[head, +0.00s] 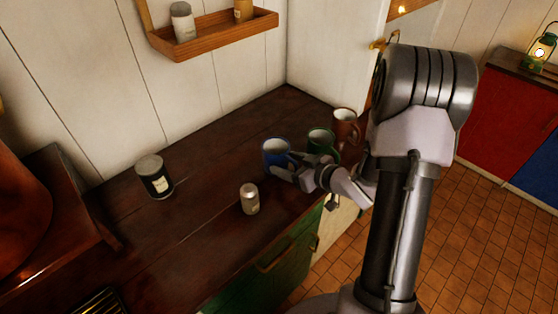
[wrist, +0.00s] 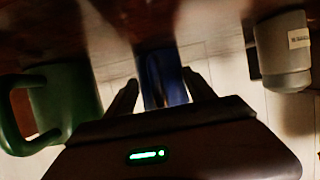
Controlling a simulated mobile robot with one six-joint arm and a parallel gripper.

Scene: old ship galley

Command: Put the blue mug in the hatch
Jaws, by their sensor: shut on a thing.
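The blue mug (head: 274,153) stands upright on the dark wooden counter in the head view, left of a green mug (head: 321,140). My gripper (head: 284,170) reaches in from the right at counter height and is shut on the blue mug. In the wrist view, the blue mug (wrist: 162,78) shows between the two dark fingers of my gripper (wrist: 163,90). Its lower part is hidden behind the fingers in the head view. I cannot tell whether it touches the counter. No hatch can be made out for certain.
The green mug (wrist: 65,100) is close beside my gripper in the wrist view. A brown mug (head: 346,124) stands behind it. A small grey shaker (head: 249,199) and a dark jar (head: 154,177) stand on the counter (head: 205,230). A wall shelf (head: 215,38) hangs above.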

